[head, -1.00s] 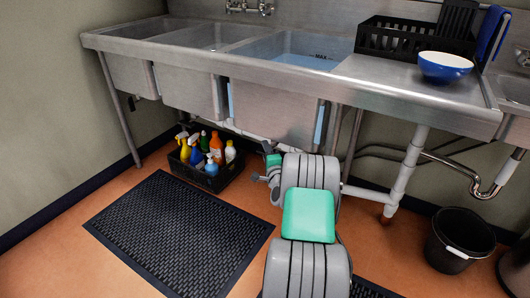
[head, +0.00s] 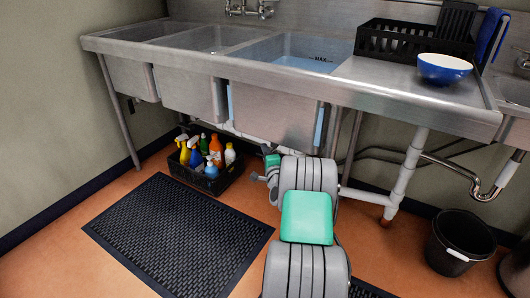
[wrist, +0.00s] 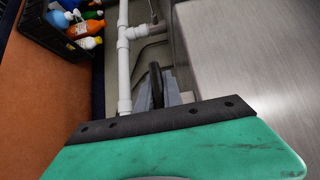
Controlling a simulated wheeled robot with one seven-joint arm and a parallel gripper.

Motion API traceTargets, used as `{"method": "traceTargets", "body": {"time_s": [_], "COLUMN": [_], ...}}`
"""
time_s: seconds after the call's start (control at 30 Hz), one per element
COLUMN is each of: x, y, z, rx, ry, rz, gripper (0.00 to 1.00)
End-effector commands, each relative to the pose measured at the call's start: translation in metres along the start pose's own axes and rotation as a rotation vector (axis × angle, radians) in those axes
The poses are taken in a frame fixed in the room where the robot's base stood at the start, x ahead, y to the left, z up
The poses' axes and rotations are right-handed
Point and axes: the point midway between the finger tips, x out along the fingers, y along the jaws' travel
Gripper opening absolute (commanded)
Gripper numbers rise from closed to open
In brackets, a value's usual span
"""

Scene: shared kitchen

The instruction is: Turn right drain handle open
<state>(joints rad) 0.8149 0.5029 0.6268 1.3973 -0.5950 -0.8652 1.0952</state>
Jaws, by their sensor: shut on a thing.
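The three-basin steel sink shows in the head view, with the right basin (head: 275,112) holding blue-tinted water. In the wrist view, a dark upright drain handle (wrist: 156,80) stands under the basin, near white drain pipes. My gripper (wrist: 160,92) is shut on this handle, with grey finger parts close around its lower part. The green wrist housing hides the rest of the fingers. In the head view my gripper (head: 262,176) is below the right basin, and my arm hides most of the handle area. I cannot tell the valve's exact angle.
A black crate (head: 203,181) of spray bottles stands on the floor left of my gripper. White drain pipes (wrist: 125,60) run close by. The basin's steel wall (wrist: 240,50) is just right of my gripper. A black mat (head: 180,235) and bucket (head: 460,240) are on the floor.

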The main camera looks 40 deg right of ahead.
Motion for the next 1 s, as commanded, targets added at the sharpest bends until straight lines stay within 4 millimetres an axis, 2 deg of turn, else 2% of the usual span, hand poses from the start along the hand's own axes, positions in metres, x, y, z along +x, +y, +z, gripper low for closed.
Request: {"method": "traceTargets", "body": {"time_s": [0.47, 1.0], "x": [-0.0002, -0.0014], "y": [-0.002, 0.0027], "z": [0.0005, 0.0002], "rx": [-0.035, -0.329], "ry": [-0.001, -0.002], "rz": [0.037, 0.329], "gripper": [0.0, 0.0]}}
